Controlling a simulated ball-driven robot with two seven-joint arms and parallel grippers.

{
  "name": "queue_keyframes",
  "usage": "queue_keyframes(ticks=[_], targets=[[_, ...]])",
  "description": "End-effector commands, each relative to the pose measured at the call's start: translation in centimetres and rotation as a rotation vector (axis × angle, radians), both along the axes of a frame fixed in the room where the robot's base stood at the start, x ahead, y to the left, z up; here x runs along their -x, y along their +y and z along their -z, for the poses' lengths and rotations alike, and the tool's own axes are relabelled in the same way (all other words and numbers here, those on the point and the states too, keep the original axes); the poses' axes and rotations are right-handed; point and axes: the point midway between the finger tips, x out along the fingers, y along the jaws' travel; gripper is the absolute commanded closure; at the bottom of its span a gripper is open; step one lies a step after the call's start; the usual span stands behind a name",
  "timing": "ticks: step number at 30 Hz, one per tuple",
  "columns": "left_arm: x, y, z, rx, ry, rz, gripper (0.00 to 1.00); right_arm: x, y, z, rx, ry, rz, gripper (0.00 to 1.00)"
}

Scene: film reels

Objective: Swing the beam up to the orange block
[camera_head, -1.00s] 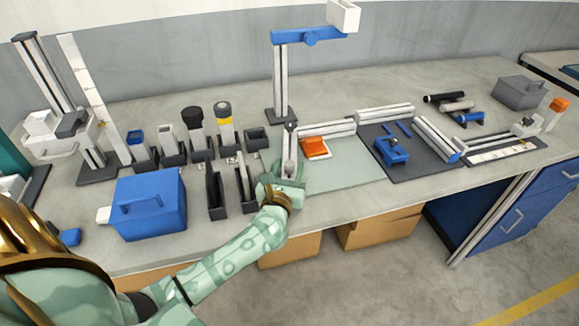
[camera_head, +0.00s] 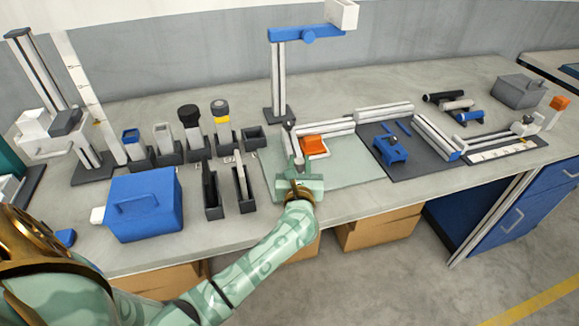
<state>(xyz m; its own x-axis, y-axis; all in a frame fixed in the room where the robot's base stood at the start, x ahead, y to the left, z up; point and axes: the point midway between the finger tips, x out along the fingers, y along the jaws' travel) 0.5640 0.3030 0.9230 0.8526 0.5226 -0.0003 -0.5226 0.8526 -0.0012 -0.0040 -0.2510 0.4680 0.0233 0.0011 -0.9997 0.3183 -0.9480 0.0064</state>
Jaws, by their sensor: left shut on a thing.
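The orange block (camera_head: 315,146) lies on the pale green mat (camera_head: 350,170) in the middle of the table, near a white rail. A narrow grey beam (camera_head: 293,146) stands just left of the orange block, with a dark knob at its far end. My left gripper (camera_head: 297,178) is over the near left part of the mat, at the beam's near end, shut on it. The gripper hides most of that end. The beam looks close to the block, but I cannot tell whether they touch. My right gripper is not in view.
A blue box (camera_head: 145,204) and dark upright holders (camera_head: 211,190) stand left of my arm. A tall post with a blue arm (camera_head: 310,34) rises behind the mat. A dark mat (camera_head: 425,165) with a blue part (camera_head: 390,149) lies to the right. The mat's front right is clear.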

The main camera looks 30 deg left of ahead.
Motion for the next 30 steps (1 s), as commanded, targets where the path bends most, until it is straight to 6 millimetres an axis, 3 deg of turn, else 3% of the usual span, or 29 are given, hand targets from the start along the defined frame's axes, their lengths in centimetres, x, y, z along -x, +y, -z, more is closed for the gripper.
queue_keyframes(ticks=[4, 15, 16, 18, 30], targets=[[-1.4, -1.3, 0.6, 0.004, 0.000, -0.097, 1.00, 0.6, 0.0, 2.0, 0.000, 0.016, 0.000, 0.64], [-1.6, -1.5, 0.0, -0.001, 0.002, -0.127, 1.00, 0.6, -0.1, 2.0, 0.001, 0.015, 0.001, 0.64], [-1.6, -1.5, 0.0, -0.001, 0.002, -0.127, 0.67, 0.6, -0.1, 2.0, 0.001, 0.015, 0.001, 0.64], [-1.6, -1.5, 0.0, 0.000, 0.002, -0.127, 0.55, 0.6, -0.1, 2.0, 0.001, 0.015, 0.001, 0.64], [-1.6, -1.8, 0.1, 0.000, 0.002, -0.126, 0.55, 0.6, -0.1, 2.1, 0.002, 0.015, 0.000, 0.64]])
